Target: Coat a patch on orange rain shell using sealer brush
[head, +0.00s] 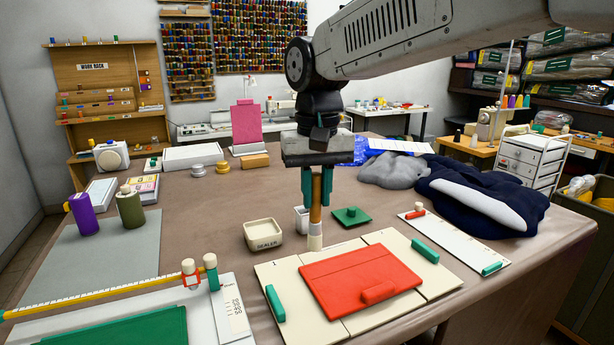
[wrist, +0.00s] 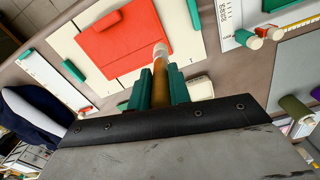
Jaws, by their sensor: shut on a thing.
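My gripper (head: 317,186) is shut on the sealer brush (head: 315,215), which has a brown handle and a pale lower end. In the head view the brush hangs upright, just behind the cream board (head: 270,270). In the wrist view the brush (wrist: 160,75) sits between the green fingers, its pale tip overlapping the edge of the orange shell. The orange rain shell (head: 350,272) lies flat on the board, with a raised orange roll (head: 378,292) near its front edge. Whether the tip touches anything is unclear. The cream sealer dish (head: 263,235) stands left of the brush. No separate patch can be made out.
Green clamps (head: 275,303) sit on the board's sides. A small white cup (head: 301,219) and a green square lid (head: 351,216) stand close to the brush. A dark blue garment (head: 480,200) lies at right. A ruler assembly (head: 110,290) lies at front left.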

